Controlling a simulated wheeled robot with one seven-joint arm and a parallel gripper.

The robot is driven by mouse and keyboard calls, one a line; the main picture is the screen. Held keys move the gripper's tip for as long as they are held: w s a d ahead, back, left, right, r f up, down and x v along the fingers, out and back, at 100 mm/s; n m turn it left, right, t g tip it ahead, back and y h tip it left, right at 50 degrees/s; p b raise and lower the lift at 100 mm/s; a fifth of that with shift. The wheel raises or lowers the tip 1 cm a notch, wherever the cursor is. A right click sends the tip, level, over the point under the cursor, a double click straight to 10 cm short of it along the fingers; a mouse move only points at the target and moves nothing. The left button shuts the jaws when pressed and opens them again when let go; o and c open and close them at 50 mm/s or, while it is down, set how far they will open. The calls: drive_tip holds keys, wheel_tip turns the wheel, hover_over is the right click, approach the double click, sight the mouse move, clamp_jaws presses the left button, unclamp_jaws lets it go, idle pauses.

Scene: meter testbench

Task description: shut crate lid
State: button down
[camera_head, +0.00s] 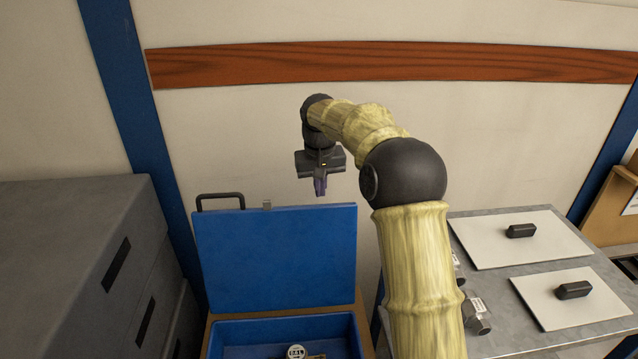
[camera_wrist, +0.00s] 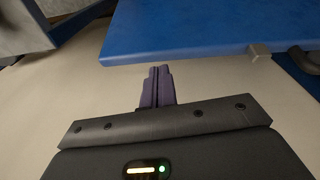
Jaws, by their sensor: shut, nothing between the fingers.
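The blue crate lid (camera_head: 276,262) stands open and upright at the back of the blue crate (camera_head: 228,334). A dark handle (camera_head: 220,197) and a small latch (camera_head: 267,204) sit along its top edge. My gripper (camera_head: 320,187) points down above and behind the lid's top edge, near its right part, apart from it. In the wrist view the purple fingers (camera_wrist: 157,72) are shut together and empty. There the lid's blue face (camera_wrist: 200,28) fills the upper right, with the latch (camera_wrist: 259,51) at its edge.
A round meter (camera_head: 295,352) lies in the crate. Grey cases (camera_head: 75,265) are stacked at the left. A bench (camera_head: 485,268) with white panels and dark handles is at the right. The wall (camera_head: 240,150) with a wooden rail is behind my arm.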

drive_tip(key=w+r+m+p, duration=0.1)
drive_tip(key=w+r, duration=0.3)
drive_tip(key=w, duration=0.2)
drive_tip(key=shift+r+g+p, duration=0.15)
drive_tip(key=shift+g+p, duration=0.15)
drive_tip(key=shift+p, duration=0.05)
wheel_tip(320, 180, down, 10)
drive_tip(key=p, duration=0.2)
drive_tip(key=s, duration=0.1)
drive_tip(key=s+r+p, duration=0.1)
drive_tip(key=s, duration=0.1)
drive_tip(key=shift+r, duration=0.1)
idle(0.5)
